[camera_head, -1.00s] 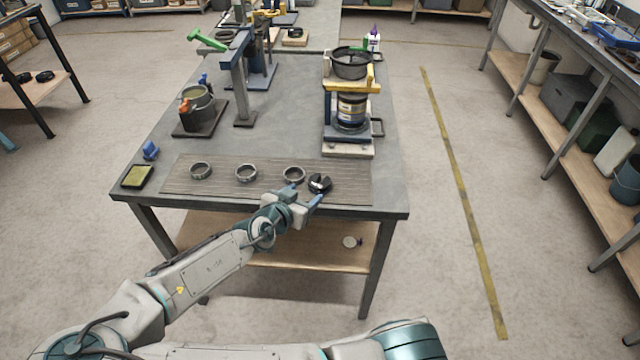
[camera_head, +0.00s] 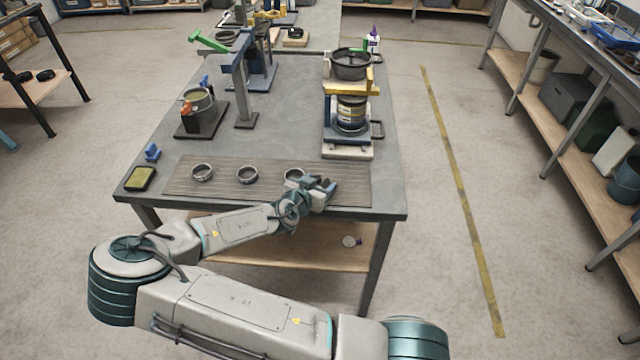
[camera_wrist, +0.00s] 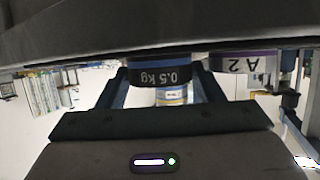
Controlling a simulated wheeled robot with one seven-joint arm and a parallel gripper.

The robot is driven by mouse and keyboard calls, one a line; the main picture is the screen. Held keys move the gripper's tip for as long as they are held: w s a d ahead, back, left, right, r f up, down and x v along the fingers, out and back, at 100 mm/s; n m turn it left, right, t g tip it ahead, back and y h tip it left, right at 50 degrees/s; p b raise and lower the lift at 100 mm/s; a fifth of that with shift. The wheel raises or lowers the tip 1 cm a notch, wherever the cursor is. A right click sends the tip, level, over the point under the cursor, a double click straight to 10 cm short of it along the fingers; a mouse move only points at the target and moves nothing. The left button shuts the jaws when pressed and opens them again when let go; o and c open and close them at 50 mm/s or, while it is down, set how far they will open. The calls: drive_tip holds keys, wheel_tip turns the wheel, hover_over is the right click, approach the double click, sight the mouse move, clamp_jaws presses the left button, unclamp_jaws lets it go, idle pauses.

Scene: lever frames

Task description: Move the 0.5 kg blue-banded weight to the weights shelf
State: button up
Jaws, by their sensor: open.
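The blue-banded weight, marked 0.5 kg, shows in the wrist view (camera_wrist: 160,76), dark with a blue band. The picture is upside down. My gripper (camera_wrist: 160,92) is open, its fingers on either side of the weight; I cannot tell whether they touch it. In the head view my gripper (camera_head: 326,188) is low at the right end of the slatted mat (camera_head: 225,187) and hides the weight. I cannot tell for certain which shelf is the weights shelf; a left rack (camera_head: 30,96) carries two dark round things (camera_head: 45,75).
Grey rings stand on the mat, left (camera_head: 203,172), middle (camera_head: 247,175) and right (camera_head: 293,174), the last close to my gripper. A purple-banded piece marked A 2 (camera_wrist: 245,63) is beside the weight. A press with a can (camera_head: 351,112) stands behind. Floor right of the table is clear.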

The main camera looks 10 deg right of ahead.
drive_tip(key=shift+w+d+f, duration=0.1)
drive_tip(key=shift+w+d, duration=0.05)
drive_tip(key=shift+w, duration=0.05)
drive_tip(key=c, duration=1.1)
drive_tip(key=shift+r, duration=0.2)
